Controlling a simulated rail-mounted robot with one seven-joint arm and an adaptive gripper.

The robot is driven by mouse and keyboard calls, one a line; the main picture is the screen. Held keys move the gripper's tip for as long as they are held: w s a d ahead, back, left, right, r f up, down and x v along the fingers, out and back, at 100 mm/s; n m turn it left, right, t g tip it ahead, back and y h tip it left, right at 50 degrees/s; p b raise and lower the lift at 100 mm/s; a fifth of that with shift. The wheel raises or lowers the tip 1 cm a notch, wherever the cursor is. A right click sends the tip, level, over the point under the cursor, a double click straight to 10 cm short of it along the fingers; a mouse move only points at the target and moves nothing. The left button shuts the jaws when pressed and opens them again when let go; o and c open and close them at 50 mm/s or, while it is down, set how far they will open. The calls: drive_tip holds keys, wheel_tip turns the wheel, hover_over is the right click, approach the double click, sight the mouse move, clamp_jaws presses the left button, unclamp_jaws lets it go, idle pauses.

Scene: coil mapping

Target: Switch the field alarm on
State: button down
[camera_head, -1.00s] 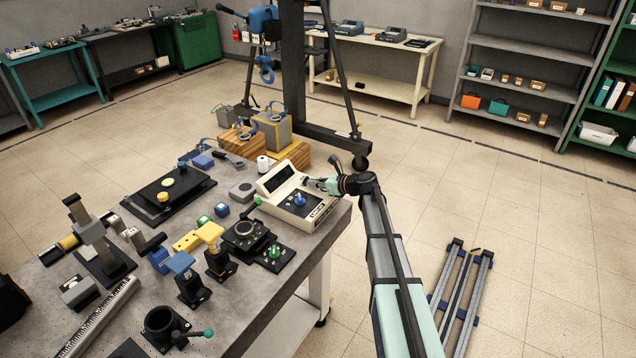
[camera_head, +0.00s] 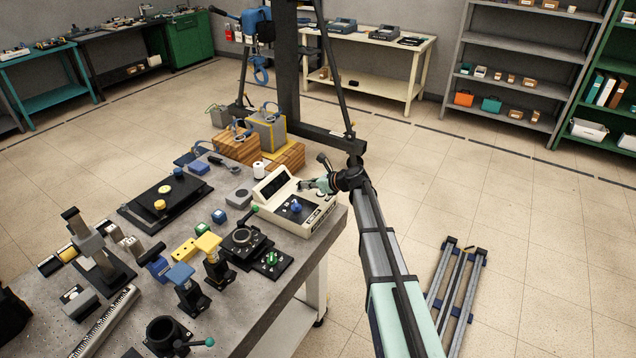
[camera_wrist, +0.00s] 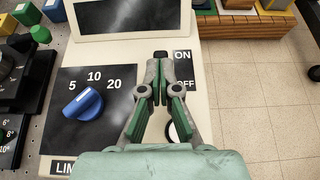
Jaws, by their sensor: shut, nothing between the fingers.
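The cream console (camera_head: 322,222) stands at the table's right edge, with a dark sloped screen (camera_head: 272,183). In the wrist view its black panel carries a blue knob (camera_wrist: 83,104) with marks 5, 10 and 20. To the right is a dark ON/OFF label plate (camera_wrist: 183,70), ON above OFF. My gripper (camera_wrist: 160,57) is shut and empty, its tips just left of the ON marking. It also shows over the console's right side in the head view (camera_head: 302,184). The switch itself is not clearly visible behind the fingers; contact cannot be told. A round pale-rimmed part (camera_wrist: 172,131) is partly hidden behind a finger.
A black fixture with a green knob (camera_head: 271,258) stands close to the console's front left. Wooden blocks (camera_head: 290,156) and a white spool (camera_head: 258,168) stand behind it.

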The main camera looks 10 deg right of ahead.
drive_tip(key=shift+w+a+r, duration=0.45)
drive_tip(key=shift+w+a, duration=0.15)
drive_tip(key=shift+a, duration=0.25)
drive_tip(key=shift+r, duration=0.2)
drive_tip(key=shift+r+p, duration=0.65)
drive_tip(key=shift+p, duration=0.05)
wheel_tip(320, 180, up, 9)
drive_tip(key=s+d+p, duration=0.2)
drive_tip(key=p, duration=0.4)
drive_tip(key=shift+d+r, duration=0.2)
drive_tip(key=shift+d, duration=0.15)
drive_tip(key=shift+s+f, duration=0.1)
drive_tip(key=shift+s, duration=0.05)
